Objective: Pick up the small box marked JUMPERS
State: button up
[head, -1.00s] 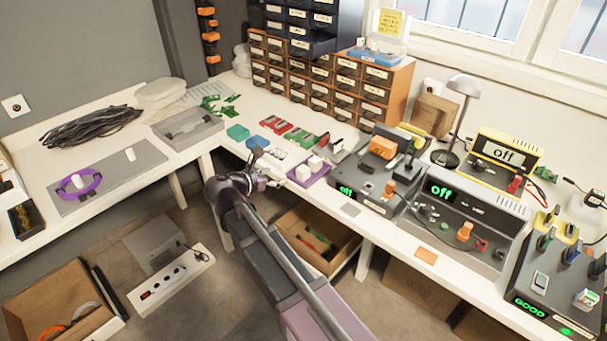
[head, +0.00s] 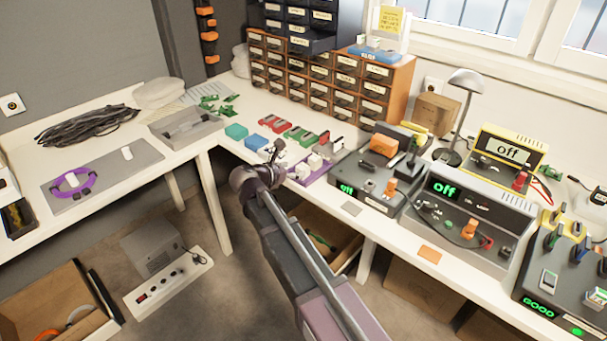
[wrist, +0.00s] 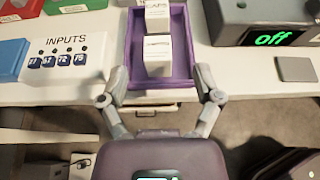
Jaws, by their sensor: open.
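A purple tray (wrist: 180,84) holds two small white boxes in the wrist view. The farther box (wrist: 158,12) reads something like CAPS. The nearer box (wrist: 158,55) has a dark label on its upper face that is too small to read. My gripper (wrist: 160,76) is open and empty, with one finger on each side of the tray's near end. The nearer box lies ahead, between the lines of the fingers. In the head view my gripper (head: 279,150) is at the left of the purple tray (head: 298,181) and partly hides it; the white boxes (head: 315,161) show beside it.
An INPUTS panel (wrist: 62,52) with blue number tags and a blue bin (wrist: 10,55) are left of the tray. A grey device reading off (wrist: 270,22) stands to the right. The bench's front edge (wrist: 250,95) is close. Drawer cabinets (head: 330,80) stand behind.

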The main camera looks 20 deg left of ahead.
aim_at(302, 167)
jog(key=shift+w, duration=0.15)
jog(key=shift+b+x, duration=1)
jog(key=shift+x, duration=1.45)
jog(key=shift+f, duration=0.1)
grip_shut()
